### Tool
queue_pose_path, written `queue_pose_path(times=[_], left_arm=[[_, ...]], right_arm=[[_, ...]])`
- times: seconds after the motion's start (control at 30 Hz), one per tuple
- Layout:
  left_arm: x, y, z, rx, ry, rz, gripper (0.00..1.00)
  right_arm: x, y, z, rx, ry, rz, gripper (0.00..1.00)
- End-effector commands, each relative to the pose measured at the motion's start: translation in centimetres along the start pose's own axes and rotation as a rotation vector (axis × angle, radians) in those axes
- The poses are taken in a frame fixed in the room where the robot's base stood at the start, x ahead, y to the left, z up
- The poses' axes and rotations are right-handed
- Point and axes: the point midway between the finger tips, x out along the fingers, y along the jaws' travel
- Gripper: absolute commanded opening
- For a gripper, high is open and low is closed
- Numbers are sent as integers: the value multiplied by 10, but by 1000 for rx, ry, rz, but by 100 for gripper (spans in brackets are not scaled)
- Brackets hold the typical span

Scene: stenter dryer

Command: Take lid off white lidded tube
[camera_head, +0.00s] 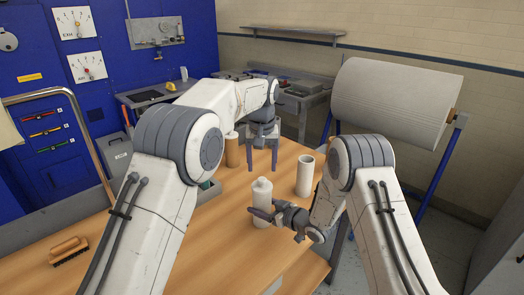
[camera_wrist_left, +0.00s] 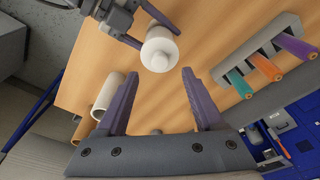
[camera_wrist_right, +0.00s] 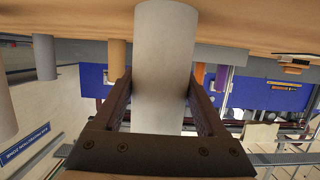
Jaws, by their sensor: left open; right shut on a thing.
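The white lidded tube (camera_head: 261,207) stands upright at the middle of the wooden table, with its lid (camera_head: 262,184) on top. My right gripper (camera_head: 266,213) is shut around the tube's body from the right. The tube (camera_wrist_right: 164,60) also shows between the fingers in the right wrist view. My left gripper (camera_head: 262,167) is open and empty, fingers pointing down, above and behind the tube. In the left wrist view the lid (camera_wrist_left: 158,59) lies just beyond the open fingertips (camera_wrist_left: 160,74), apart from them. Whether the tube's base touches the table is unclear.
An open cream tube (camera_head: 305,178) stands right of the lidded tube. A brown tube (camera_head: 232,152) stands behind, near my left arm. A grey rack (camera_wrist_left: 238,73) holds coloured handles. A brush (camera_head: 69,250) lies at the left. The table's front middle (camera_head: 190,245) is clear.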

Motion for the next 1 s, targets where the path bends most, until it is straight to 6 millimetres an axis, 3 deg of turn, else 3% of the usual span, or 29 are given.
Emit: queue_pose_path(times=[0.1, 0.3, 0.7, 0.73, 0.77, 0.9, 1.0], left_arm=[[22, 0, 0, 0, -3, -1, 69], [46, 0, 0, 0, -1, 0, 69], [54, 0, 0, 1, 1, 0, 69], [54, 0, 0, 1, 1, 0, 65], [54, 0, 0, 1, 1, 0, 54], [54, 0, 0, 1, 1, 1, 0], [54, 0, 0, 1, 1, 0, 0]], right_arm=[[0, 0, 0, 0, 1, 0, 0], [0, 0, 0, 0, 1, 0, 0], [0, 0, 0, 0, 1, 0, 0], [0, 0, 0, 0, 1, 0, 0], [0, 0, 0, 0, 1, 0, 0], [0, 0, 0, 0, 1, 0, 0], [0, 0, 0, 0, 1, 0, 0]])
